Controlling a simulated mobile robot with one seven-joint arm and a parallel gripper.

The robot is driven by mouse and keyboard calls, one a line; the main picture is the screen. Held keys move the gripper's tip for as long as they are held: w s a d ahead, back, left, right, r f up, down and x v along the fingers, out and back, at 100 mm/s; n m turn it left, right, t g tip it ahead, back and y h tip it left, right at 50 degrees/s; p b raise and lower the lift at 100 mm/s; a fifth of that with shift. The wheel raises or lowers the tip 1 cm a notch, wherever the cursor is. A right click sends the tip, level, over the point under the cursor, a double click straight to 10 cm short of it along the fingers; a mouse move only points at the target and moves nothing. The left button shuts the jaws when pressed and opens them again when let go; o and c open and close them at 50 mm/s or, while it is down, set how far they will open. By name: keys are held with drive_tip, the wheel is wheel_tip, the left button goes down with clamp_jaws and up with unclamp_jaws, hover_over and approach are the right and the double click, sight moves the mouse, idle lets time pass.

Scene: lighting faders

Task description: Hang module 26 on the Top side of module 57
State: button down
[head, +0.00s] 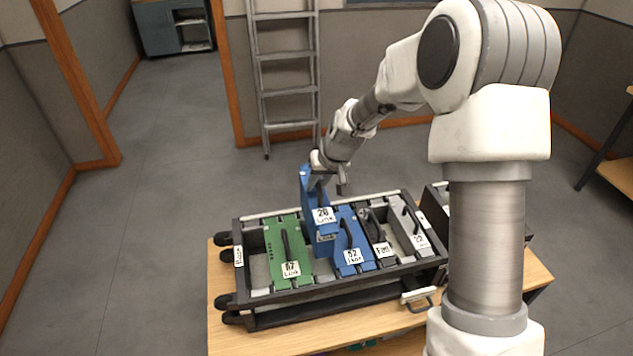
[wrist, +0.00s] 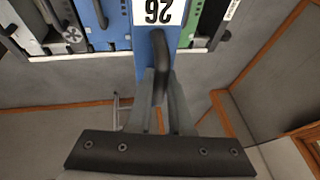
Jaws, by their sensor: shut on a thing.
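Module 26 is a blue upright module (head: 308,192) with a white label; the number 26 reads upside down on it in the wrist view (wrist: 146,45). My gripper (head: 322,178) is shut on its dark handle, with the fingers (wrist: 161,95) on both sides of it. The module stands above the rack, over the gap between a green module and a blue one. Its lower end is hard to make out. The green module (head: 281,246) lies in the rack at the left; its small label ends in 7 and may read 57.
The dark rack (head: 240,262) sits on a wooden table (head: 537,274). To the right of the gap are a blue module labelled 52 (head: 361,240), a fan module (head: 379,232) and a grey module labelled 22 (head: 407,231). A ladder (head: 285,55) stands behind against the wall.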

drive_tip(key=shift+f+b, duration=1.8)
drive_tip(key=shift+f, duration=1.5)
wheel_tip(320, 180, down, 10)
drive_tip(key=b, duration=0.8)
drive_tip(key=shift+w+b, duration=0.1)
drive_tip(key=shift+b, duration=0.25)
drive_tip(key=shift+f+b, duration=1.25)
drive_tip(key=shift+f, duration=0.05)
drive_tip(key=c, duration=0.8)
unclamp_jaws()
drive_tip(key=shift+o, duration=0.2)
drive_tip(key=p, duration=0.7)
approach(316, 202)
drive_tip(key=shift+d+f, duration=0.85)
drive_tip(key=shift+d, duration=0.25)
